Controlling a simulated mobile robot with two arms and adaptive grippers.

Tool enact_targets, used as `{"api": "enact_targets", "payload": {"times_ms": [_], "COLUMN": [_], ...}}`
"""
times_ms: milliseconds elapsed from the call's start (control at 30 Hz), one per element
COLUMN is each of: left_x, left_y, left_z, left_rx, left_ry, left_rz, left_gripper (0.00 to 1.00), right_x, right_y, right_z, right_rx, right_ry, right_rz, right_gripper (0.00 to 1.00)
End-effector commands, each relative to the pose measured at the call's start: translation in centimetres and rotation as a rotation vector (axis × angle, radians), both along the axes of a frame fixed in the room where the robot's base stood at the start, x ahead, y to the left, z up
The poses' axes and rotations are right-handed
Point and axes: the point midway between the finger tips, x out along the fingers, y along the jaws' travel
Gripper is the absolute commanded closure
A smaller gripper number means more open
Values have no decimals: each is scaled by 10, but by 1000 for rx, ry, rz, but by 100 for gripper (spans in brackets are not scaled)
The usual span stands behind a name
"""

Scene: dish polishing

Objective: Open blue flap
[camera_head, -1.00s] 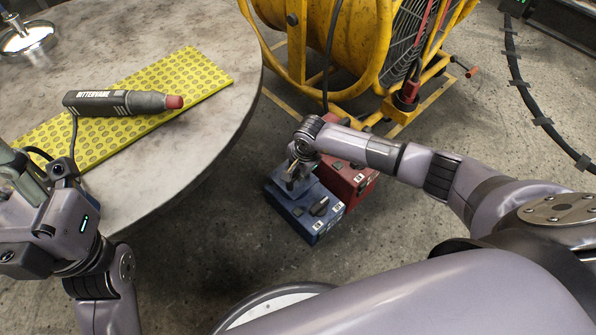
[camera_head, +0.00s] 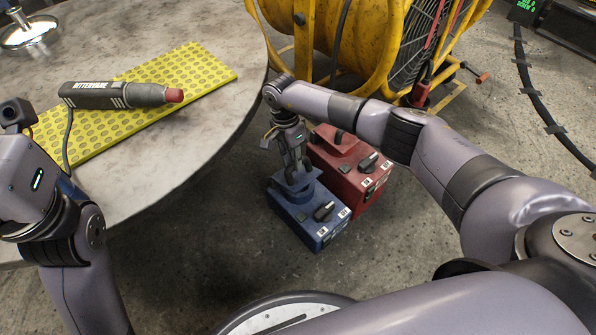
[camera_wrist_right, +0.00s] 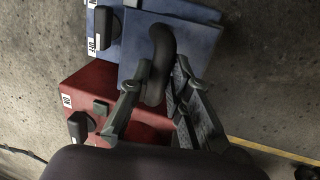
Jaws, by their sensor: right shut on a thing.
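A blue box (camera_head: 322,231) stands on the floor beside the round table, with a dark knob and white labels on top. Its blue flap (camera_wrist_right: 192,38) carries a black curved handle (camera_wrist_right: 160,58). My right gripper (camera_head: 298,178) is above the box, and its fingers are shut on the handle, one on each side, in the right wrist view (camera_wrist_right: 154,92). The flap looks larger than the box top behind it there; how far it is raised I cannot tell. My left arm is at the left edge of the head view; its fingers are out of sight.
A red box (camera_head: 352,177) with a similar knob stands right behind the blue one. A yellow cable reel (camera_head: 309,48) is behind both. The round table (camera_head: 190,160) holds a yellow mat (camera_head: 205,68) and a grey tool (camera_head: 115,95). Floor in front is open.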

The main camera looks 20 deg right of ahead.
Motion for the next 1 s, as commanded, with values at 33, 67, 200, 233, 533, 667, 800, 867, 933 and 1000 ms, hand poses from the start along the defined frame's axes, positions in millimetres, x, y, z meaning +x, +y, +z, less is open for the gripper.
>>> {"api": "enact_targets", "payload": {"times_ms": [33,67,200,233,533,667,800,867,933,1000], "left_x": [-2,-3,-7,-7,-10,-10,-10,-10,-10,-10], "left_y": [0,0,-1,-1,-2,-2,-2,-2,-2,-2], "left_z": [-2,0,4,5,9,9,9,9,9,9], "left_rx": [0,1,4,4,6,7,7,7,7,7], "left_ry": [-16,-21,-43,-46,-64,-64,-64,-64,-64,-64], "left_rz": [1,0,2,2,4,4,4,4,3,3], "left_gripper": [60,60,60,60,60,60,60,60,60,60], "right_x": [8,9,16,17,22,22,22,22,22,21], "right_y": [1,2,5,5,7,7,7,7,7,7], "right_z": [0,1,4,5,7,7,7,7,6,7], "right_rx": [1,3,2,3,2,3,3,2,2,2], "right_ry": [-15,-16,-18,-19,-19,-18,-18,-18,-17,-16], "right_rz": [0,0,-1,-1,-2,-2,-2,-2,-1,-1], "right_gripper": [100,100,100,100,100,100,100,100,78,74]}}
